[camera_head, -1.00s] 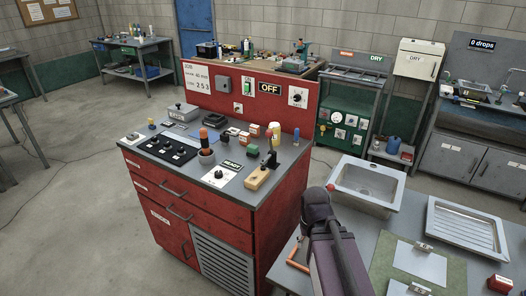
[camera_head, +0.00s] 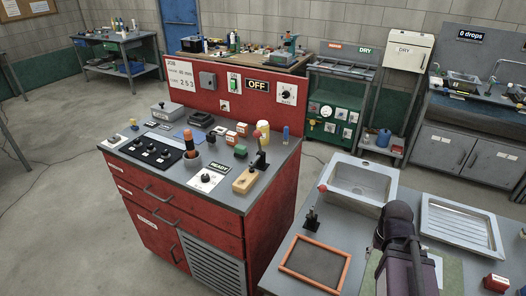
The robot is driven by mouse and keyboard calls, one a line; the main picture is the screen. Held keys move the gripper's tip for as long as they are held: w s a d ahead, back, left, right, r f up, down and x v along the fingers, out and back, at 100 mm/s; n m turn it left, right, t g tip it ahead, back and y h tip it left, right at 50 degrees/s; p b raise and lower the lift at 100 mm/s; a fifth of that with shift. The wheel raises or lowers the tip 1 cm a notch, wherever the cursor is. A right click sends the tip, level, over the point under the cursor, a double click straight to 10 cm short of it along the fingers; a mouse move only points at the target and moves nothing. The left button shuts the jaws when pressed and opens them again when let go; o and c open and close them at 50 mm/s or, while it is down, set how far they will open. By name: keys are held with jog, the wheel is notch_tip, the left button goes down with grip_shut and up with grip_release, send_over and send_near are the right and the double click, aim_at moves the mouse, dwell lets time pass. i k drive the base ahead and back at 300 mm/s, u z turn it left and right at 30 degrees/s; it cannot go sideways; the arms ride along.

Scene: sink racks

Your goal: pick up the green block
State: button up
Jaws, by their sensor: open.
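The green block (camera_head: 240,151) is a small block standing on the grey top of the red cabinet (camera_head: 205,190). It is behind the wooden-based toggle clamp (camera_head: 250,176) and in front of the red-and-white blocks. My arm (camera_head: 402,245) rises from the bottom edge at the right, over the front table and well to the right of the green block. My gripper is not visible; only dark arm links show.
A sink basin (camera_head: 363,180), a white drainer tray (camera_head: 460,226) and an orange-edged frame (camera_head: 316,263) are on the front table. A black fixture (camera_head: 311,219) stands behind the frame. A red brick (camera_head: 496,283) lies at the right. Orange-topped and yellow cylinders stand near the block.

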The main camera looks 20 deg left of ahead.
aim_at(241, 152)
jog(key=z, duration=0.35)
jog(key=k, duration=1)
jog(key=u, duration=1.15)
jog(key=i, duration=1)
jog(key=z, duration=0.05)
